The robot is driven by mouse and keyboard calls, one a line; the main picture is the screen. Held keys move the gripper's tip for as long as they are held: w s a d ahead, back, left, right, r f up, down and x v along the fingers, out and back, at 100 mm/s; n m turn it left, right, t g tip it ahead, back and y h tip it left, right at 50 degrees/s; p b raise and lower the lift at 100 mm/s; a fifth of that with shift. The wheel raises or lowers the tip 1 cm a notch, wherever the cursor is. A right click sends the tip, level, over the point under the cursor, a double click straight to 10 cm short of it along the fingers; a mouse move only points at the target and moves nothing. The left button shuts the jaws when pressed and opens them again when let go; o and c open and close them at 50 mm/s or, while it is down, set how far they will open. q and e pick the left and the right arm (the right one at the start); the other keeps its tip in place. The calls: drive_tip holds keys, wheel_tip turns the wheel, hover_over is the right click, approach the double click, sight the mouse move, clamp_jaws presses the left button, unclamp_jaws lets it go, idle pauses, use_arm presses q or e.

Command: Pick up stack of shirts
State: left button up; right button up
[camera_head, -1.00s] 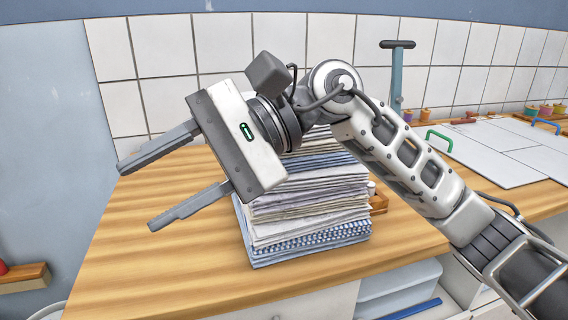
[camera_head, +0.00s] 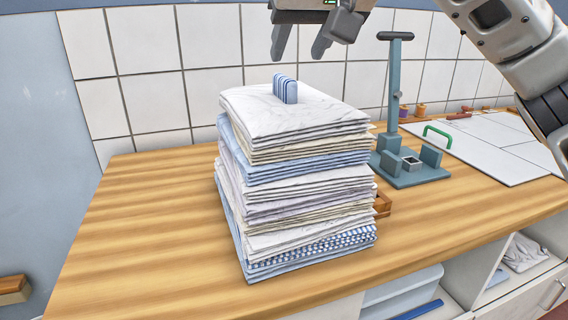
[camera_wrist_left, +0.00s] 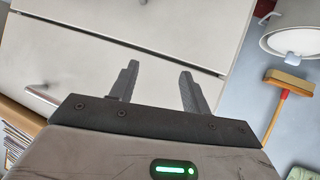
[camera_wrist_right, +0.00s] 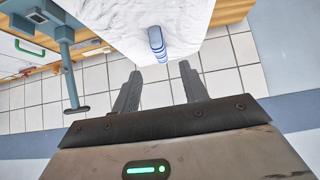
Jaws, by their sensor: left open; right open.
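The stack of shirts (camera_head: 300,180) stands upright on the wooden counter, made of many folded white, cream and blue layers. A blue-and-white striped piece (camera_head: 285,89) stands up on the top shirt near its far edge. My right gripper (camera_head: 300,52) is open and empty above and behind the stack, at the top of the head view. In the right wrist view, the white top of the stack (camera_wrist_right: 125,22) and the striped piece (camera_wrist_right: 157,44) lie beyond the open fingers (camera_wrist_right: 157,85). My left gripper (camera_wrist_left: 158,80) is open and empty, in front of pale drawer fronts; the head view does not show it.
The wooden counter (camera_head: 130,235) is clear left of the stack. A blue-grey stand with a tall post (camera_head: 394,85) is right of it, beside a white board with a green handle (camera_head: 437,132). A broom (camera_wrist_left: 285,82) shows in the left wrist view.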

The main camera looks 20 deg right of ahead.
sight(287, 77)
drive_tip(key=x, duration=0.8)
drive_tip(key=shift+f, duration=0.15)
clamp_jaws()
drive_tip(key=shift+d, duration=0.1)
idle(1.0)
